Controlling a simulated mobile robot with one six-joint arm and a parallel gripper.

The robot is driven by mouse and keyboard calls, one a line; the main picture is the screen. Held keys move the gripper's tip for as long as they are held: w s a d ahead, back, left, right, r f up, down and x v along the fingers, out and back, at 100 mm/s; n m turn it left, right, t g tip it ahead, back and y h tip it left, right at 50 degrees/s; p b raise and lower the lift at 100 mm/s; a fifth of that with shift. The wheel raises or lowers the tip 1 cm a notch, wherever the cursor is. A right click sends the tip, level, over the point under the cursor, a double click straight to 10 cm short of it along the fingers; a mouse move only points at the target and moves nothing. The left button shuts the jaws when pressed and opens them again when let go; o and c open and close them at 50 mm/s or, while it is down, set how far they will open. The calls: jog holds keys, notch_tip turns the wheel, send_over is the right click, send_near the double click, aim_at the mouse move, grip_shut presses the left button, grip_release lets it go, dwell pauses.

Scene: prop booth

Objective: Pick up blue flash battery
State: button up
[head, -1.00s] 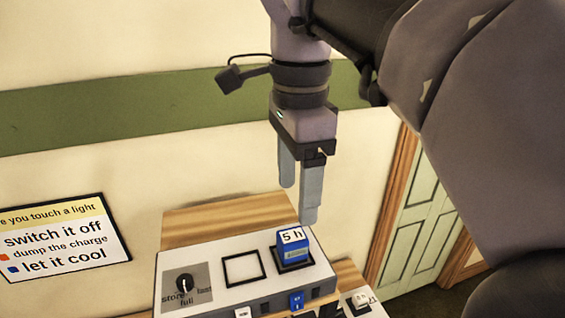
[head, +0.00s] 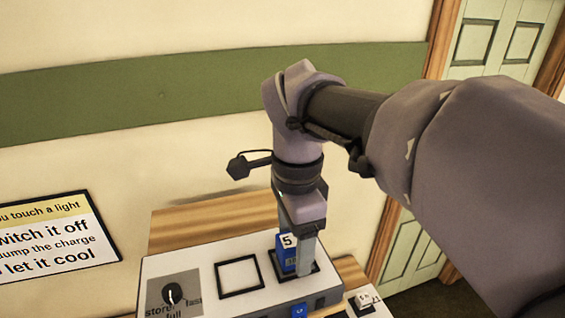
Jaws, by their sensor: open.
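The blue flash battery (head: 286,256) stands upright in the right-hand black-framed bay of the white charger box (head: 205,263). Its white top label shows a "5"; the rest of the label is covered by my gripper. My gripper (head: 297,256) is open, pointing down, and lowered to the battery. One finger shows in front of the battery's right side, with its tip low near the bay frame. The other finger is hidden behind the battery and the hand. I cannot tell whether either finger touches the battery.
The charger has an empty black-framed bay (head: 239,275) and a dial (head: 173,293) to the left. A blue tag (head: 299,310) is on its front. A smaller white-and-black item (head: 363,301) is at lower right. A wall sign (head: 55,235) hangs at left.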

jog(key=shift+f, duration=0.6)
jog(key=shift+w+f, duration=0.1)
jog(key=shift+w, duration=0.15)
jog(key=shift+s, duration=0.1)
grip_shut()
